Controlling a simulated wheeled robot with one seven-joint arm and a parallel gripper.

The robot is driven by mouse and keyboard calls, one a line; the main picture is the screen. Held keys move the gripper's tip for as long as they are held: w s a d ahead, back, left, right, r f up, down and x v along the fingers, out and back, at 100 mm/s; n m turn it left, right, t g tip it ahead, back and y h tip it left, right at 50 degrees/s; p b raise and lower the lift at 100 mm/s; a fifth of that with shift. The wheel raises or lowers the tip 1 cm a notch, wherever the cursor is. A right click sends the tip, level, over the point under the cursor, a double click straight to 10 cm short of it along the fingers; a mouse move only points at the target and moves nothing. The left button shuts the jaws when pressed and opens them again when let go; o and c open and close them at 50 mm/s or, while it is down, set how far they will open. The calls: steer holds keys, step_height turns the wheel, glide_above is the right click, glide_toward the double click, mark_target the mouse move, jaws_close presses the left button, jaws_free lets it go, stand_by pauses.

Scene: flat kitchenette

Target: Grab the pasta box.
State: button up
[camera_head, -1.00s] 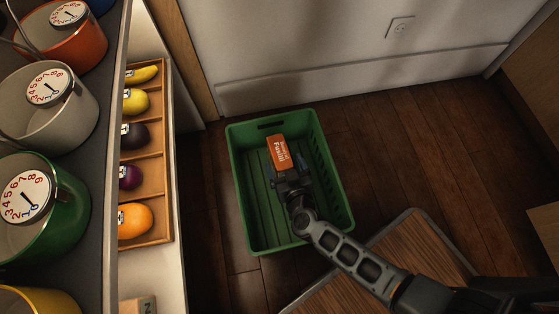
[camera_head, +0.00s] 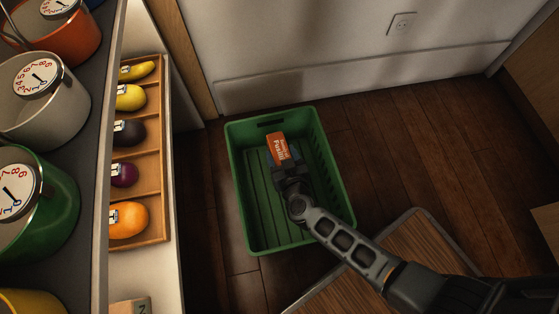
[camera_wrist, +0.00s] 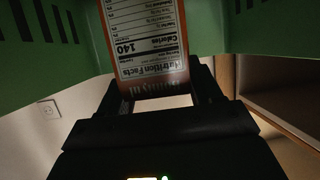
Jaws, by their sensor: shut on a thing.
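The orange pasta box (camera_head: 277,147), marked Fusilli, is at the far end of the green crate (camera_head: 240,200) in the head view. My gripper (camera_head: 284,168) is shut on its near end. In the wrist view the box (camera_wrist: 148,40) stands between the two fingers (camera_wrist: 155,95), with its nutrition label facing the camera. Green crate walls (camera_wrist: 50,40) show around it there. I cannot tell whether the box touches the crate floor.
A shelf with several pots (camera_head: 35,200) stands at the left. Beside it is a wooden tray (camera_head: 158,150) of fruit and vegetables. A white wall panel (camera_head: 340,50) is behind the crate. A wood-topped surface (camera_head: 410,250) lies at lower right.

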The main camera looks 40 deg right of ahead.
jaws_close()
stand_by(0.5)
